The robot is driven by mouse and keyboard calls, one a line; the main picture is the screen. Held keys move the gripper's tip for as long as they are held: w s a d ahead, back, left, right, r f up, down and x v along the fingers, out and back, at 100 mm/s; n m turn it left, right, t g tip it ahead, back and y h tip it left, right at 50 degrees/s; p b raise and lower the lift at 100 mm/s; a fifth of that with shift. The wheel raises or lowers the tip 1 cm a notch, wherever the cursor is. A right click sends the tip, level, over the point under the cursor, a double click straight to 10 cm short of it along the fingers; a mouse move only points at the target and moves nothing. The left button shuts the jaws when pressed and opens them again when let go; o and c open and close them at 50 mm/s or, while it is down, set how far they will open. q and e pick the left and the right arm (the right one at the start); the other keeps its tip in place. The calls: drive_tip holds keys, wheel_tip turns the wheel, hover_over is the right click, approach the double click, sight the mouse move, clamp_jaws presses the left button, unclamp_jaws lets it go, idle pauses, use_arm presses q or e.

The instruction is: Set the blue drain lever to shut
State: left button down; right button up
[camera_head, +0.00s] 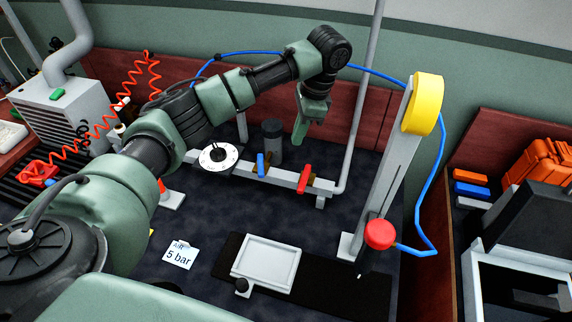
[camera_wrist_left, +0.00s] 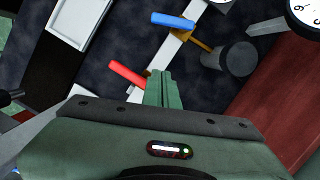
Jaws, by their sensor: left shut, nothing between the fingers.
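The blue lever (camera_head: 260,163) sits on the pale horizontal manifold bar (camera_head: 283,180). In the left wrist view the blue lever (camera_wrist_left: 173,19) points left, across the bar rather than along it. A red lever (camera_head: 305,178) is on the same bar to its right; it also shows in the left wrist view (camera_wrist_left: 127,73), close to the fingertips. My left gripper (camera_head: 299,135) hangs above and behind the bar, nearer the red lever. It is shut and empty, and its fingers also show in the left wrist view (camera_wrist_left: 160,78). My right gripper is out of view.
A dark grey cylinder (camera_head: 272,140) stands behind the blue lever. A round gauge (camera_head: 218,156) is at the bar's left end. A slanted post with a yellow disc (camera_head: 427,103) stands at right. A white tray (camera_head: 267,262) lies in front; the dark mat between is mostly clear.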

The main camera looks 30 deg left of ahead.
sight(261, 165)
use_arm(q)
drive_tip(key=x, duration=0.3)
drive_tip(key=p+x, duration=0.1)
drive_tip(key=x, duration=0.2)
drive_tip(key=s+x, duration=0.1)
drive_tip(key=x, duration=0.2)
drive_tip(key=shift+a+p, duration=0.25)
drive_tip(key=shift+p, duration=0.05)
drive_tip(key=s+a, duration=0.1)
drive_tip(key=s+a+p, duration=0.1)
drive_tip(key=a, duration=0.1)
drive_tip(key=shift+s+a+f+p, duration=0.15)
drive_tip(key=shift+f+p, duration=0.15)
drive_tip(key=shift+f, duration=0.05)
